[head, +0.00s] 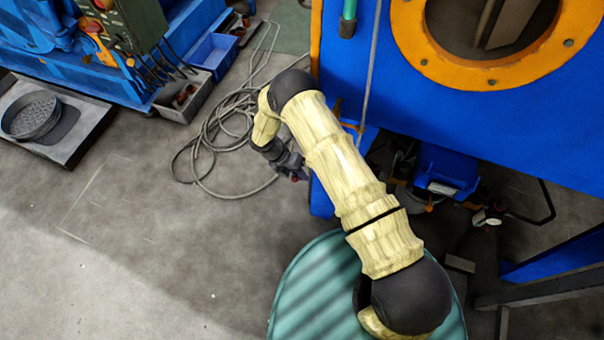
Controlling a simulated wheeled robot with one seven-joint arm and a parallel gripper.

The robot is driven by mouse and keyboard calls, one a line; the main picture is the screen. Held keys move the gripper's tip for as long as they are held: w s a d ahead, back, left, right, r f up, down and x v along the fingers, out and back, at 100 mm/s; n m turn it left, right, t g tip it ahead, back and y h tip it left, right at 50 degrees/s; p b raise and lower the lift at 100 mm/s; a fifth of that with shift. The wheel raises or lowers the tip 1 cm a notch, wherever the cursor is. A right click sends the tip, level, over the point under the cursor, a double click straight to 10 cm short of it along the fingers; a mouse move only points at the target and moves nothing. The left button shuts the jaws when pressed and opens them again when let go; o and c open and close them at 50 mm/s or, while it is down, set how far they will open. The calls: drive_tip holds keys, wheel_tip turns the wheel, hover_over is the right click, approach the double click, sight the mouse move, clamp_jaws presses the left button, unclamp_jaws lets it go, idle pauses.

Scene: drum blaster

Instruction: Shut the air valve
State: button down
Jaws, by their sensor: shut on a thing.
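My arm reaches from the bottom right up and left, past the left edge of the blue machine. My gripper (291,171) is small and dark in this view, beside the machine's lower left edge. It is shut on a small dark-red part, which looks like the handle of the air valve (295,178). My wrist and fingers hide most of the valve, so I cannot tell how far its handle is turned.
The blue machine (480,130) has an orange ring opening (490,72). A grey hose (215,150) lies coiled on the floor left of my gripper. A grey bin (184,100) and a blue bin (214,54) stand farther back. The floor at lower left is clear.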

drive_tip(key=c, duration=1.8)
unclamp_jaws()
drive_tip(key=p+v, duration=0.3)
drive_tip(key=v, duration=1.4)
drive_tip(key=shift+w+a, duration=0.15)
drive_tip(key=shift+a, duration=0.05)
drive_tip(key=shift+r, duration=0.1)
